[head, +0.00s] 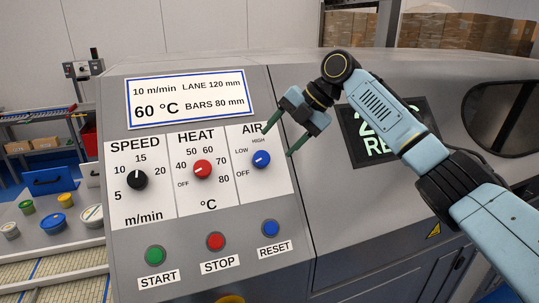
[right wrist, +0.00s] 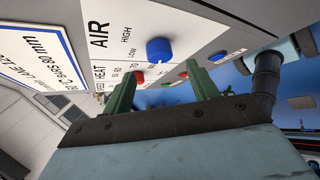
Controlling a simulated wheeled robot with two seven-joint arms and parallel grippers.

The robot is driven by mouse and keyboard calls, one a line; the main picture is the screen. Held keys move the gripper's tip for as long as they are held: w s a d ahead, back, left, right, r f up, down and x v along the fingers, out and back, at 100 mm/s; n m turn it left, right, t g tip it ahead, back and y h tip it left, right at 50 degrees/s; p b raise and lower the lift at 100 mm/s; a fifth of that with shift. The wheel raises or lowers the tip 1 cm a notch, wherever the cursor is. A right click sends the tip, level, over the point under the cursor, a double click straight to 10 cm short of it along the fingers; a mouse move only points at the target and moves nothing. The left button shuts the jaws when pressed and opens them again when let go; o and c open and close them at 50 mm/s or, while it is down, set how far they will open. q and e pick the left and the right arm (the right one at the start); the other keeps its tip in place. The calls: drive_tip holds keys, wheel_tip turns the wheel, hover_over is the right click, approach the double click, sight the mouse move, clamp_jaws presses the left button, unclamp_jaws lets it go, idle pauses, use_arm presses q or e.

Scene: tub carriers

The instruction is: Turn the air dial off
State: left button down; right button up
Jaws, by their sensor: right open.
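The blue air dial (head: 261,159) sits on the panel under the word AIR, with OFF, LOW and HIGH printed around it. Its small pale pointer mark is too small for me to read surely. The dial also shows in the right wrist view (right wrist: 160,50), just beyond the fingertips and roughly between their lines. My right gripper (head: 278,142) is open and empty, its green fingers in front of the panel at the upper right of the dial. The fingers (right wrist: 160,84) appear apart from the dial. My left gripper is in neither view.
A red heat dial (head: 202,170) and black speed dial (head: 137,180) are left of the air dial. Green start (head: 155,255), red stop (head: 215,241) and blue reset (head: 270,228) buttons lie below. A display (head: 188,97) is above. A dark screen (head: 362,150) is partly behind my right arm.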

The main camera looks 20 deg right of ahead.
drive_tip(key=v, duration=0.7)
drive_tip(key=shift+b, duration=0.45)
